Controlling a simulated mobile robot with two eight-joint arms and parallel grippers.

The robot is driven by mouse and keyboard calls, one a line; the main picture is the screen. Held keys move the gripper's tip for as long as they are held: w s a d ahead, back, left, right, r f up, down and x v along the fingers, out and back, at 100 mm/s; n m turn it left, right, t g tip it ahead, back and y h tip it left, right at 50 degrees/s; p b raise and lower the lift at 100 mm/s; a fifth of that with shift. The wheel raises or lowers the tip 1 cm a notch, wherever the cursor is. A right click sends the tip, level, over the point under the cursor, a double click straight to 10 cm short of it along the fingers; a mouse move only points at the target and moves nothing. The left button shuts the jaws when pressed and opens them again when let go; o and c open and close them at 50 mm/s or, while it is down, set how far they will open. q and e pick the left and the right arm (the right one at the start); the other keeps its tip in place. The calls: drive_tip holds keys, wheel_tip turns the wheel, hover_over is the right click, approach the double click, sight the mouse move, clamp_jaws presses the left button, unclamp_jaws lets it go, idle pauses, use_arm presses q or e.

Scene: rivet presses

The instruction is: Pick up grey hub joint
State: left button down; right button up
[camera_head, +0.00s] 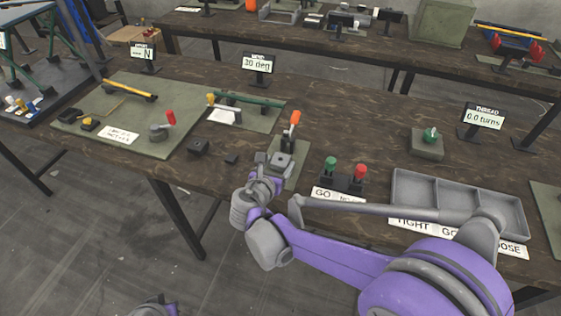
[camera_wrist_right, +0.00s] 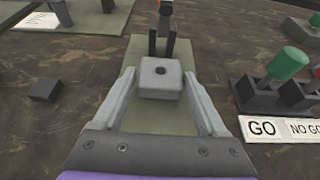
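The grey hub joint, a small block with a dark hole in its top (camera_wrist_right: 160,78), sits on a green mat in front of a dark press with an orange-tipped lever. In the head view, the hub joint (camera_head: 281,161) is just beyond my right gripper (camera_head: 270,166). In the right wrist view, my right gripper (camera_wrist_right: 160,82) is open, with one finger on each side of the block and narrow gaps between. A purple and grey part of my left arm shows at the bottom edge of the head view; its fingers are hidden.
A GO/NO GO stand with green and red handles (camera_head: 344,176) is close on the right, and a grey divided tray (camera_head: 457,199) is further right. A small dark block (camera_head: 199,147) lies to the left. The press lever (camera_head: 293,121) rises behind the hub joint.

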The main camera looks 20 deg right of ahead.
drive_tip(key=c, duration=0.9)
drive_tip(key=shift+c, duration=0.2)
drive_tip(key=shift+r, duration=0.15)
